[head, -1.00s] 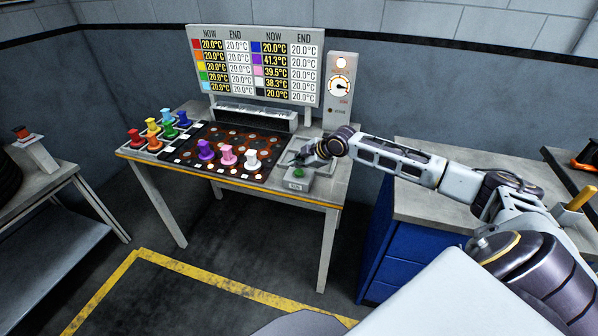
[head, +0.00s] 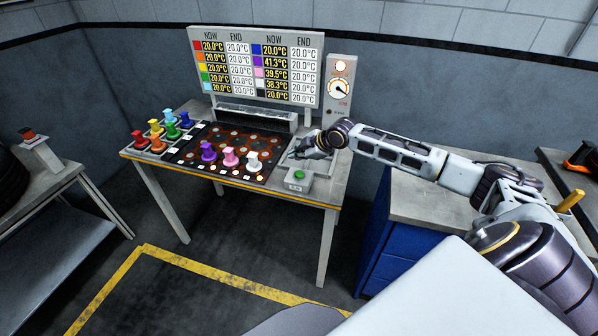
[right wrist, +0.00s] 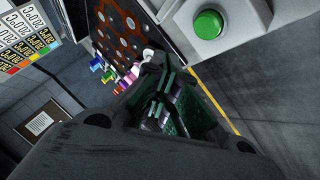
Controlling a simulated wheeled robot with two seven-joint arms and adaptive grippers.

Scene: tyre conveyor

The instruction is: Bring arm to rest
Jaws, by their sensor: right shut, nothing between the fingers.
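My right arm reaches in from the right in the head view. Its gripper (head: 299,153) is above the table's right part, behind the green button box (head: 298,187) and apart from it. In the right wrist view the gripper (right wrist: 160,95) has its fingers together with nothing between them. The green button (right wrist: 208,24) shows at the top of that view, beyond the fingers. My left gripper is in neither view.
A table (head: 240,184) holds a dark heated board (head: 185,154) with purple, pink and white pieces; several coloured pieces stand at its left. A temperature display (head: 256,66) and a dial panel (head: 340,88) stand behind. A blue cabinet (head: 405,250) is to the right.

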